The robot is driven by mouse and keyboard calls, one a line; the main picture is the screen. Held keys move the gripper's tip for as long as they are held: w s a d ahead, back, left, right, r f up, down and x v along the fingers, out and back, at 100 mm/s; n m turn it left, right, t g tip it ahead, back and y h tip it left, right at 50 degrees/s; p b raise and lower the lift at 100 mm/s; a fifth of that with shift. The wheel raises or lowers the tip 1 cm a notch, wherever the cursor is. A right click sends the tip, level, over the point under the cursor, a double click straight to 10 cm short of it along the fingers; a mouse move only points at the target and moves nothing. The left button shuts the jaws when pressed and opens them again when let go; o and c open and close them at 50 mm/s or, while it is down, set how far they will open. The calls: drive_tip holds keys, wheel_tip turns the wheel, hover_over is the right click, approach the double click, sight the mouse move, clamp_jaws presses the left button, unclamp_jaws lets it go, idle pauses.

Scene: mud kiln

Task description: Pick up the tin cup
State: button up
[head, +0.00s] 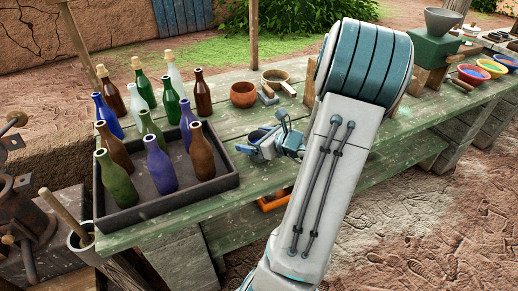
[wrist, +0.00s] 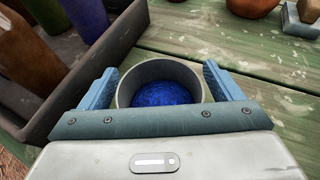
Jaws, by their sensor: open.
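The tin cup (wrist: 160,72) is grey and round, with a blue inside. In the wrist view it stands upright on the green plank table, between the two fingers of my gripper (wrist: 158,85). A finger is on each side of it, and a small gap seems to show on the left; on the right I cannot tell whether it touches. The near part of the cup is hidden behind the gripper body. In the head view my gripper (head: 262,147) is low over the table, just right of the bottle tray, and the cup's rim (head: 257,135) shows partly beside it.
A dark tray (head: 222,184) with several bottles stands close on the left. Painted bowls (head: 492,68) and a green grinder (head: 434,46) are far right. The table's front edge is near.

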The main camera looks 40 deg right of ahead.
drive_tip(key=shift+c, duration=0.4)
drive_tip(key=c, duration=0.9)
drive_tip(key=shift+r, duration=0.1)
drive_tip(key=shift+c, duration=0.2)
